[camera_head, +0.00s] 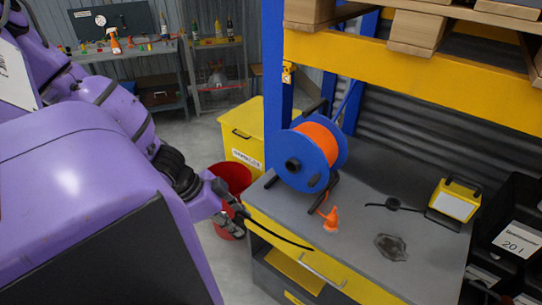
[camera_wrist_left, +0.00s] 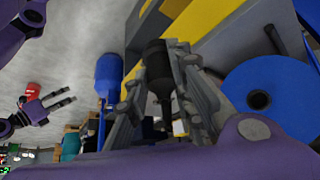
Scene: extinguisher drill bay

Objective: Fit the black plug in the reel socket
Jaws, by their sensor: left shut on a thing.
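My left gripper (camera_head: 232,207) is beside the left front edge of the bench, in front of and left of the reel. It is shut on the black plug (camera_wrist_left: 157,62), which shows between its fingers in the left wrist view. A thin black line, seemingly its cable (camera_head: 285,237), runs right from the gripper across the bench front. The blue reel (camera_head: 333,140) with orange cable stands on the bench, apart from the plug; it also shows in the wrist view (camera_wrist_left: 240,82). I cannot make out its socket clearly. My right gripper (camera_wrist_left: 66,101) is open and empty in the wrist view.
Pallets overhang above.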

